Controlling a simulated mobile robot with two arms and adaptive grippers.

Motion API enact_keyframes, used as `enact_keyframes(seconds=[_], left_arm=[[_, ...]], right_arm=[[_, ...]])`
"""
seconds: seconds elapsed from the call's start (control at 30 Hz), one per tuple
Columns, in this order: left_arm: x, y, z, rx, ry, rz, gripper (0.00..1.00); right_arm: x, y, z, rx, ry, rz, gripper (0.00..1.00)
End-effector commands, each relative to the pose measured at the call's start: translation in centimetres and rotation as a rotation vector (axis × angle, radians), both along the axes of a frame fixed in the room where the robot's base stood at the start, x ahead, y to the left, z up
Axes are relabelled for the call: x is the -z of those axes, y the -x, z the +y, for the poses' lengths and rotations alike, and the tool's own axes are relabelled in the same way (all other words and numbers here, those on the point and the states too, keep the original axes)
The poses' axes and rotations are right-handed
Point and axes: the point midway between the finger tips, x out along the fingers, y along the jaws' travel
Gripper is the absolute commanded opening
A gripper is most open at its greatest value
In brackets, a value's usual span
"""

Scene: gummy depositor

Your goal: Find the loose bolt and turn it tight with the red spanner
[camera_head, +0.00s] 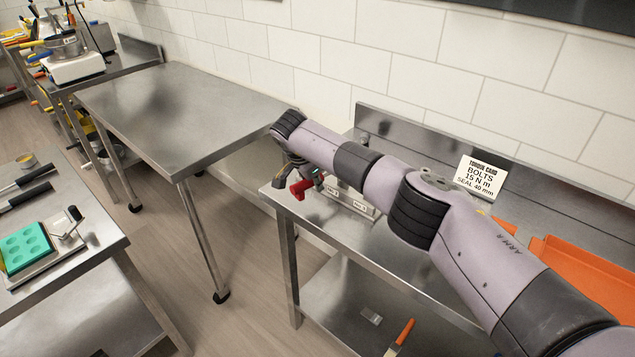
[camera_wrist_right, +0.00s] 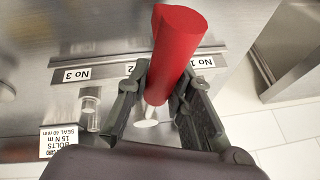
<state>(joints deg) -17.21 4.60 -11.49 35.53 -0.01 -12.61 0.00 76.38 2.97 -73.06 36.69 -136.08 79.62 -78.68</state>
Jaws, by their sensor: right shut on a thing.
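My right gripper (camera_head: 306,178) is over the left end of the steel bench by the wall. In the right wrist view its fingers (camera_wrist_right: 162,82) are shut on the red spanner (camera_wrist_right: 178,40), a red cylindrical handle with a pale metal shank below. The red handle also shows in the head view (camera_head: 299,189). Beneath is a metal block (camera_head: 345,198) with labels No 1, 2 and No 3. A metallic post, perhaps a bolt (camera_wrist_right: 88,108), stands near No 3. I cannot tell which bolt is loose. My left gripper is out of view.
A torque card (camera_head: 480,178) reads bolts 15 N m, seal 40 mm. An orange tray (camera_head: 575,268) lies on the bench's right. An orange-handled tool (camera_head: 401,338) is on its lower shelf. A bare steel table (camera_head: 190,105) and a green mould (camera_head: 25,247) are to the left.

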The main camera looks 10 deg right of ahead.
Motion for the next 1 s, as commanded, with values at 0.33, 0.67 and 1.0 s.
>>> enact_keyframes(seconds=[0.33, 0.67, 1.0], left_arm=[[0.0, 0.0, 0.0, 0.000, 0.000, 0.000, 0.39], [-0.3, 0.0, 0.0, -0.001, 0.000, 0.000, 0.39], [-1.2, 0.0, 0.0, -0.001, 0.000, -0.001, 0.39]], right_arm=[[-0.2, -0.7, 0.4, 0.069, 0.001, -0.006, 0.00], [-0.7, -0.7, 0.4, 0.067, 0.001, -0.006, 0.00], [-2.4, -0.7, 0.4, 0.066, 0.000, -0.006, 0.00]])
